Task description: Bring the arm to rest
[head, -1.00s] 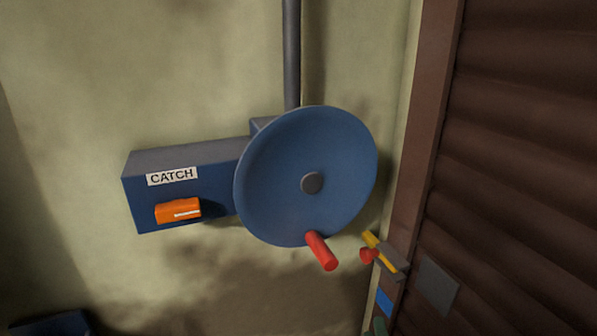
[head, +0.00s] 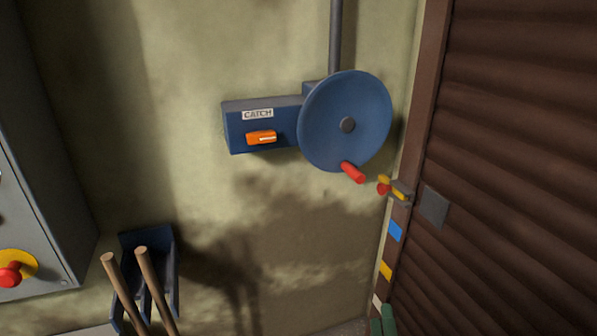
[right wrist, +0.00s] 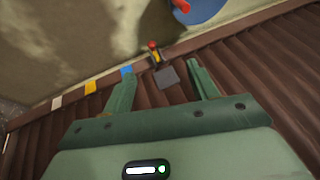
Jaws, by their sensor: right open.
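My right gripper (head: 382,322) shows only as green fingertips at the bottom edge of the head view, in front of the brown slatted shutter. In the right wrist view the right gripper (right wrist: 162,77) has its two green fingers wide apart, with nothing between them. The blue wheel (head: 345,105) with its red handle (head: 353,172) is on the wall, well above the gripper and apart from it. My left gripper is not in view.
A blue CATCH box (head: 240,130) with an orange lever (head: 261,138) adjoins the wheel. A small latch (head: 399,190) with a red knob sits on the shutter frame. At left are a grey cabinet (head: 40,170) with a red button and a blue holder (head: 172,265) with two wooden handles.

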